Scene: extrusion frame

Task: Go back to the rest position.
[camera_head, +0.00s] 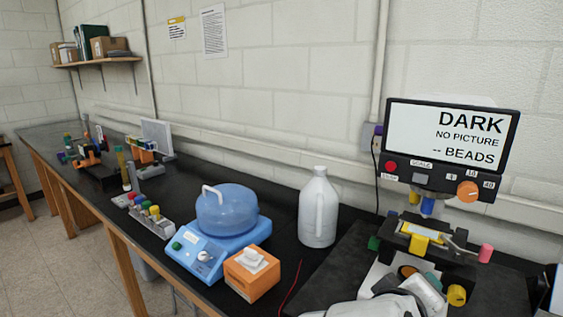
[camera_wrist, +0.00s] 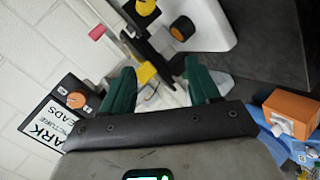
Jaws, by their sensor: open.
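My gripper (camera_wrist: 160,66) shows in the wrist view with its two green fingers spread apart. I see nothing held between them. Past the fingertips is the bead-viewing instrument with a yellow part (camera_wrist: 146,73), a pink knob (camera_wrist: 97,32) and an orange knob (camera_wrist: 182,28). In the head view the white end of my arm (camera_head: 388,303) is low at the right, in front of the same instrument (camera_head: 428,242). My fingers are hard to make out there. The instrument's screen (camera_head: 448,135) reads "DARK, NO PICTURE, -- BEADS".
A white jug (camera_head: 318,210) stands left of the instrument. A blue device with a domed lid (camera_head: 227,210), an orange box (camera_head: 251,273) and a rack of coloured caps (camera_head: 150,218) stand further left. Bare black bench (camera_head: 283,238) shows between jug and blue device.

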